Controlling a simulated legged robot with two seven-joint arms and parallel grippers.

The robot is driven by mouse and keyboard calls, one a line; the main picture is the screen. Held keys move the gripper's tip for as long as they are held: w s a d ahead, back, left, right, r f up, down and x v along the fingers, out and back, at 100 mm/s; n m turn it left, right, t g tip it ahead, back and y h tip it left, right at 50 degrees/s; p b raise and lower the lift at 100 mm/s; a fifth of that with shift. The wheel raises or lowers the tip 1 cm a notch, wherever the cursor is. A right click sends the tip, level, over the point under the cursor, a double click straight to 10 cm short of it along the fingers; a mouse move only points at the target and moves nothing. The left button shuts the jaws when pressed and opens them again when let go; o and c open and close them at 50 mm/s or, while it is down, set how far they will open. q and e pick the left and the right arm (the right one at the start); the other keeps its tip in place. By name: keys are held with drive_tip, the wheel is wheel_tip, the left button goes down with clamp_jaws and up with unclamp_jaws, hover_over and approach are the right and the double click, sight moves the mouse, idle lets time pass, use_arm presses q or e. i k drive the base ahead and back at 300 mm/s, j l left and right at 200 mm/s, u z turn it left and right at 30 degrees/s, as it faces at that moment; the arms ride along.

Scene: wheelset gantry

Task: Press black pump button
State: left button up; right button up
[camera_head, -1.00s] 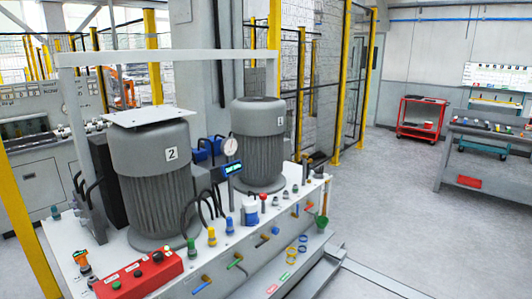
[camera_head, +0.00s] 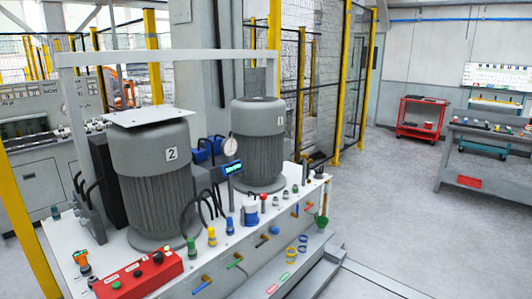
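A red control box (camera_head: 170,270) sits at the front left corner of the white pump bench (camera_head: 205,272). Small dark buttons show on its top, one of them a black button (camera_head: 157,258) near its far end. The labels beside them are too small to read, so I cannot tell which is the pump button. Two grey ribbed motor-like units stand behind it, marked 2 (camera_head: 150,160) and 1 (camera_head: 258,130). A small display (camera_head: 231,168) and a round gauge (camera_head: 230,146) stand between them. Neither of my grippers is in view.
Coloured fittings and small handles line the bench's front edge. A yellow post (camera_head: 30,225) stands close at the left. Open floor (camera_head: 400,225) lies to the right, with a red cart (camera_head: 419,117) and a workbench (camera_head: 490,145) beyond.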

sight(137, 274)
drive_tip(key=i+j+u, duration=0.6)
drive_tip(key=j+u, duration=0.15)
drive_tip(key=i+j+u, duration=0.4)
